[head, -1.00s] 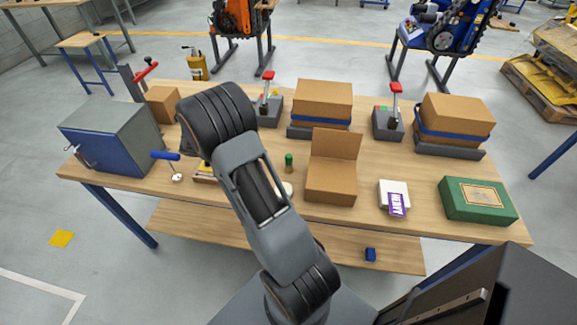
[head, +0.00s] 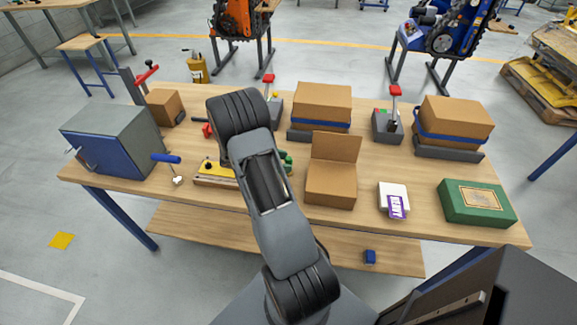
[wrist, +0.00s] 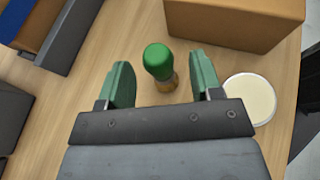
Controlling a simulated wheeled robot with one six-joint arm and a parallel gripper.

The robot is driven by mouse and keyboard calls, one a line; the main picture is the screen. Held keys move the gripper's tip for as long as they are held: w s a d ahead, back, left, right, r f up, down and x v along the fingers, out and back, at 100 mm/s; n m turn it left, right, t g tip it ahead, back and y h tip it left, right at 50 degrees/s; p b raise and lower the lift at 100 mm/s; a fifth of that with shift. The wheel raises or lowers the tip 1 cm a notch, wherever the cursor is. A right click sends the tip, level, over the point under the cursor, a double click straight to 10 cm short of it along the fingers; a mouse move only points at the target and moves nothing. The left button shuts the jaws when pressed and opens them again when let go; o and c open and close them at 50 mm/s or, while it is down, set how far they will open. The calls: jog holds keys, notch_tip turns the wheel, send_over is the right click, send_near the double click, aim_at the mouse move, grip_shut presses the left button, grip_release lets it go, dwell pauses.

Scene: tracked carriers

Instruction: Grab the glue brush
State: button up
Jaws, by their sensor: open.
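What looks like the glue brush, a short upright piece with a rounded green top (wrist: 158,60) and a tan lower part, stands on the wooden table in the wrist view. My gripper (wrist: 161,72) is open, with one green finger on each side of it. The brush is between the fingers with a gap on both sides. The gripper's dark body hides part of the table near its base. In the head view my arm mostly hides this spot; only bits of green show beside it.
A round cream-topped dish (wrist: 250,99) lies right of the right finger. A cardboard box (wrist: 235,22) stands close behind; the open carton (head: 331,184) is right of my arm. A yellow-topped block (head: 215,172) and a blue-handled tool (head: 166,158) are to the left.

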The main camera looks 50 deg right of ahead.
aim_at(293, 170)
jog(key=x, duration=0.4)
jog(key=c, duration=1)
jog(key=shift+o, duration=0.2)
jog(key=shift+r, duration=0.1)
